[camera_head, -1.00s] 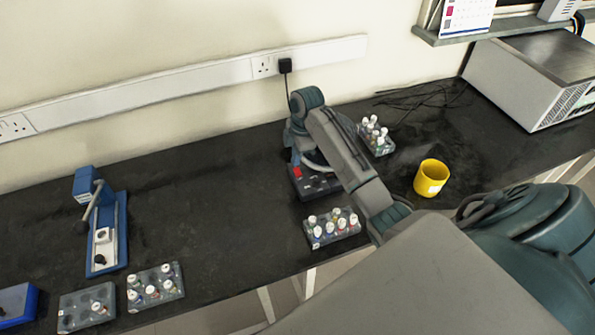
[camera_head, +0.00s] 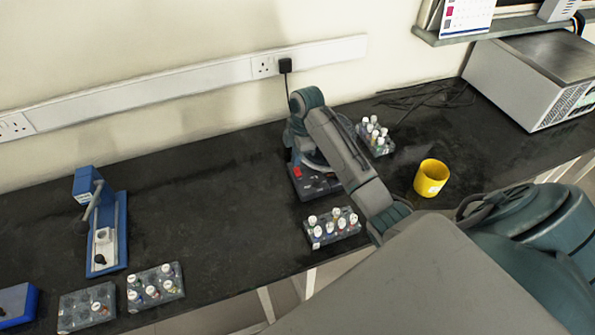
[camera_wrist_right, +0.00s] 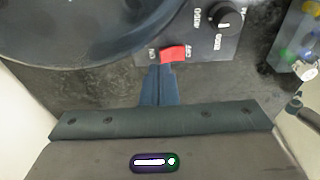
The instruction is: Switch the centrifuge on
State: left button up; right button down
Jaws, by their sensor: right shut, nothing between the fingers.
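The centrifuge (camera_head: 318,186) stands on the dark bench, largely hidden behind my right arm in the head view. Its red rocker switch (camera_head: 297,172) shows at the front panel's left part. In the right wrist view the red switch (camera_wrist_right: 174,53) sits on the grey panel, beside a black knob (camera_wrist_right: 228,19) and the dark round lid (camera_wrist_right: 85,30). My right gripper (camera_wrist_right: 159,70) is shut and empty, its blue fingertips right at the switch's lower left edge. I cannot tell whether they touch it, or which way the switch is tipped. My left gripper is not in view.
Vial racks stand in front of the centrifuge (camera_head: 350,236) and behind it to the right (camera_head: 378,146). A yellow mug (camera_head: 431,177) is to the right. A blue stand (camera_head: 121,228) and more racks (camera_head: 72,317) are at left. The bench between is clear.

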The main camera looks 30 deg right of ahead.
aim_at(296, 168)
jog(key=shift+f+b, duration=0.35)
jog(key=shift+f, duration=0.65)
dwell(0.7)
notch_tip(296, 168, up, 5)
jog(key=p, duration=0.5)
jog(key=shift+r+p, duration=0.1)
jog(key=shift+p, duration=0.25)
dwell(0.4)
